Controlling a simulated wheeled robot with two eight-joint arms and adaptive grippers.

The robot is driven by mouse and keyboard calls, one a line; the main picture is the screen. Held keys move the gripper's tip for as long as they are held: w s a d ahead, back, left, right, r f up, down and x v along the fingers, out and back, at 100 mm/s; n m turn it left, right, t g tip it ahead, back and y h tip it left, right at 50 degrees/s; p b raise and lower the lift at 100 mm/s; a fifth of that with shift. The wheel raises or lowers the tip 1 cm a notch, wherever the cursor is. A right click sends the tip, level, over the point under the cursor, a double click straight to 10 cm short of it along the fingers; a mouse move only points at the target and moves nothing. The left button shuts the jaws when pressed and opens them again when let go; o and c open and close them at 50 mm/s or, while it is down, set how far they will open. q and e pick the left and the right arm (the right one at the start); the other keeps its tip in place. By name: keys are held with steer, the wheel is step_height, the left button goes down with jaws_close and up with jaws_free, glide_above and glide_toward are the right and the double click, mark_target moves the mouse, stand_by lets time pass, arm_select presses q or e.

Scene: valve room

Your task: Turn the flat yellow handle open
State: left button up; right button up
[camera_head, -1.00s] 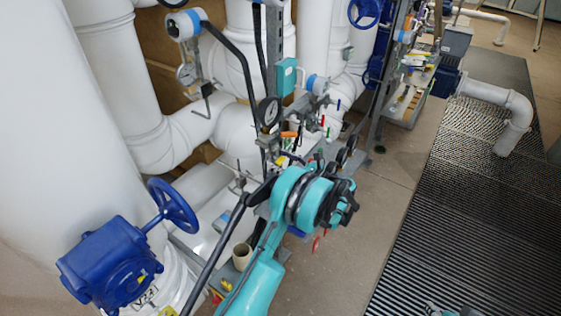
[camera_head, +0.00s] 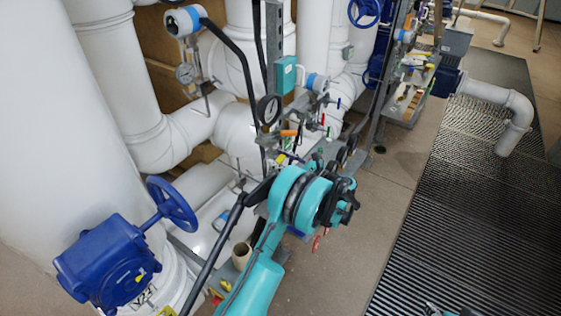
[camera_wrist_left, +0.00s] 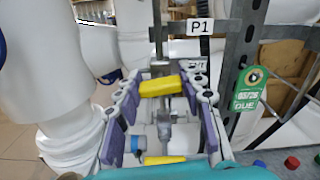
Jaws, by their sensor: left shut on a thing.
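The flat yellow handle (camera_wrist_left: 160,87) shows in the left wrist view, lying crosswise between the fingers of my left gripper (camera_wrist_left: 161,84). The fingers, with purple pads, stand on both sides of it and the gripper is shut on it. A metal stem and valve body show behind and below the handle. A second yellow piece (camera_wrist_left: 165,160) shows lower, near the gripper's base. In the head view my teal left arm reaches up to the small valves, and its wrist hides most of the gripper and handle.
A blue handwheel (camera_head: 172,205) is at the left. In the wrist view a steel post (camera_wrist_left: 241,60) and a green tag (camera_wrist_left: 249,88) stand close at right.

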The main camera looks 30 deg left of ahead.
arm_select(q)
steer(key=n+b, duration=0.2)
steer(key=n, duration=0.1)
steer(key=shift+f, duration=0.15)
steer(key=n+b, duration=0.1)
steer(key=n, duration=0.4)
steer(key=shift+s+b, duration=0.1)
steer(key=shift+b, duration=0.3)
steer(key=n+b, duration=0.1)
steer(key=n, duration=0.3)
steer(key=shift+n+b, duration=0.6)
steer(key=shift+n, duration=1.6)
steer(key=o, duration=1.2)
steer(key=shift+c, duration=0.2)
